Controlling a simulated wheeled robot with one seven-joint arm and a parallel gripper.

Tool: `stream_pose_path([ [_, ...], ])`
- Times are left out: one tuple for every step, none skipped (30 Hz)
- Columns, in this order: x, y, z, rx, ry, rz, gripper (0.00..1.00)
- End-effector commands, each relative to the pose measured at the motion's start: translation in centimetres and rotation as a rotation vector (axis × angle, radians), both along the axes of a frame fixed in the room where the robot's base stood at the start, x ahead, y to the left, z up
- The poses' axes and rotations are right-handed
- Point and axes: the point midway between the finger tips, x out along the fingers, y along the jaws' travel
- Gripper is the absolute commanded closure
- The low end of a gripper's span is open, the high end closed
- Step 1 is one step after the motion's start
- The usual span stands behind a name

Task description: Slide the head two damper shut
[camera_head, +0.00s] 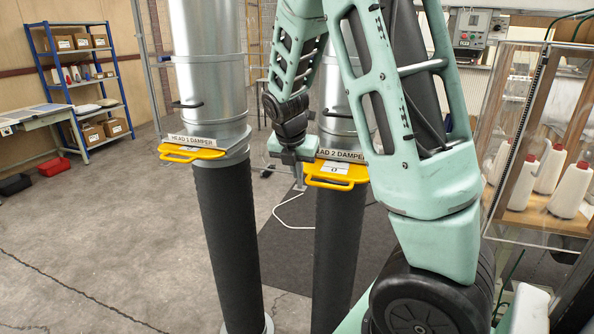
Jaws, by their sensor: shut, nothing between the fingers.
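The head 2 damper is a yellow slide plate (338,171) with a looped front handle, under the "HEAD 2 DAMPER" label (340,154). It projects toward me from the joint between the metal duct (337,108) and the dark hose (338,240). More of its plate shows than on the head 1 damper. My gripper (289,158) is shut and empty, just left of the head 2 plate and slightly above its handle. I cannot tell whether the fingertips touch the plate or collar.
The head 1 damper (193,153), also yellow, sits on the left duct (207,70). My arm fills the right centre and covers the label's right end. A glass cabinet (545,140) with thread cones stands at right. Open floor lies left, before a blue shelf rack (80,80).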

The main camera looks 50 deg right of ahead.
Motion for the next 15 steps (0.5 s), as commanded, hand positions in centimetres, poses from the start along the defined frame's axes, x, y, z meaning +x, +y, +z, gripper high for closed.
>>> stream_pose_path([
  [0.1, -0.6, -0.1, -0.001, 0.000, -0.005, 1.00],
  [0.3, -0.9, -0.1, -0.002, -0.001, -0.005, 1.00],
  [0.4, -1.4, -0.1, -0.001, 0.000, -0.006, 1.00],
  [0.5, -1.8, -0.1, -0.002, 0.001, -0.007, 1.00],
  [0.7, -2.1, -0.1, -0.002, 0.001, -0.007, 1.00],
  [0.9, -2.6, 0.0, -0.002, 0.001, -0.007, 1.00],
  [1.0, -2.9, 0.0, -0.002, 0.001, -0.007, 1.00],
  [1.1, -3.2, 0.1, -0.003, 0.001, -0.006, 1.00],
  [1.3, -3.6, 0.1, -0.002, 0.000, -0.005, 1.00],
  [1.4, -3.8, 0.0, -0.003, 0.001, -0.006, 1.00],
  [1.5, -4.0, 0.0, -0.003, 0.001, -0.006, 1.00],
  [1.6, -4.2, 0.0, -0.002, 0.000, -0.005, 1.00],
  [1.6, -4.3, 0.0, -0.002, 0.000, -0.004, 1.00],
  [1.7, -4.4, 0.0, -0.003, -0.001, -0.004, 1.00],
  [1.7, -4.5, 0.1, -0.003, 0.000, -0.004, 1.00],
])
